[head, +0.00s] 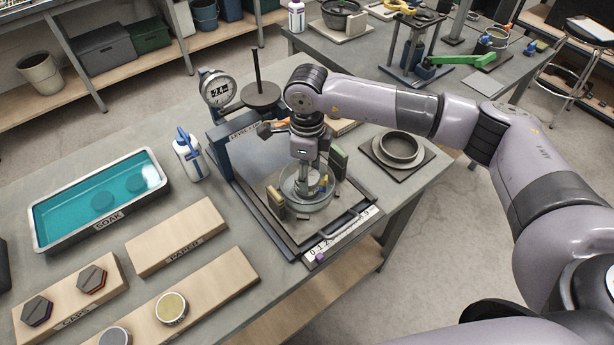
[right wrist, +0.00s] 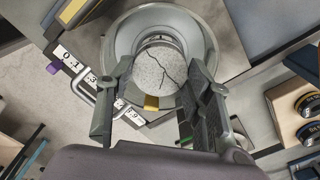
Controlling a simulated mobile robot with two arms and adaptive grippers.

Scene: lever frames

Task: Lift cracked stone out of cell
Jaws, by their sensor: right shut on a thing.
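The cracked stone (right wrist: 162,68) is a pale speckled disc with dark crack lines, seen between my fingers in the right wrist view. The round cell (right wrist: 205,38) surrounds it as a grey ring; in the head view the cell (head: 296,204) sits on the lever frame's base plate. My right gripper (right wrist: 160,75) points down into the cell and is shut on the stone. In the head view the right gripper (head: 303,186) hides most of the stone, and I cannot tell whether the stone is clear of the cell's floor. My left gripper is out of view.
The dial gauge (head: 218,90) and weight post (head: 261,92) stand behind the cell. A soak tray (head: 40,235), bottle (head: 189,158), paper board (head: 175,236) and caps board (head: 60,310) lie left. A ring on a dark plate (head: 378,165) stands right.

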